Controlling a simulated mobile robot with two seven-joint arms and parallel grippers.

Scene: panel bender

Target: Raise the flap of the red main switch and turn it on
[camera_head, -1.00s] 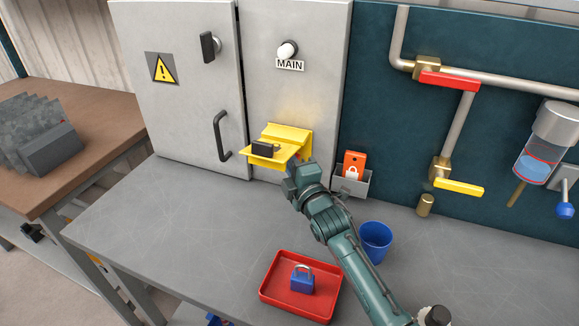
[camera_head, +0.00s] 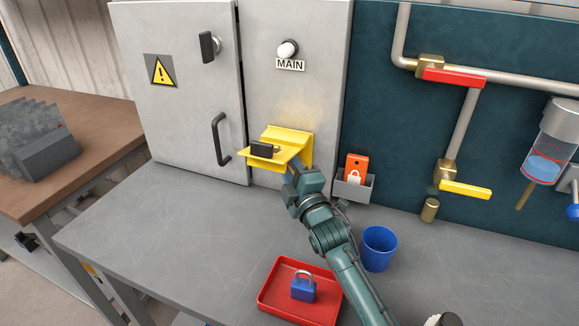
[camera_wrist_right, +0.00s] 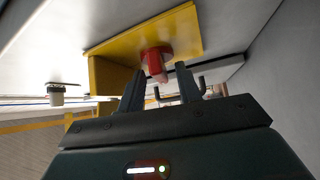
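The yellow main-switch housing (camera_head: 300,140) is on the grey cabinet below the MAIN label. Its yellow flap (camera_head: 262,160) sticks out roughly level, with a black block on top. The red switch knob (camera_wrist_right: 157,62) shows against the yellow plate in the right wrist view; the flap hides it in the head view. My right gripper (camera_wrist_right: 161,78) is open, with its two fingers apart and the knob just beyond and between their tips. I cannot tell whether they touch it. In the head view its fingers are mostly hidden by the housing and wrist. My left gripper is not in view.
A red tray (camera_head: 273,300) with a blue padlock (camera_head: 303,290) and a blue cup (camera_head: 379,248) stand on the grey bench below my right arm. A grey holder (camera_head: 352,188) with an orange tag is right of the housing. The left bench area is clear.

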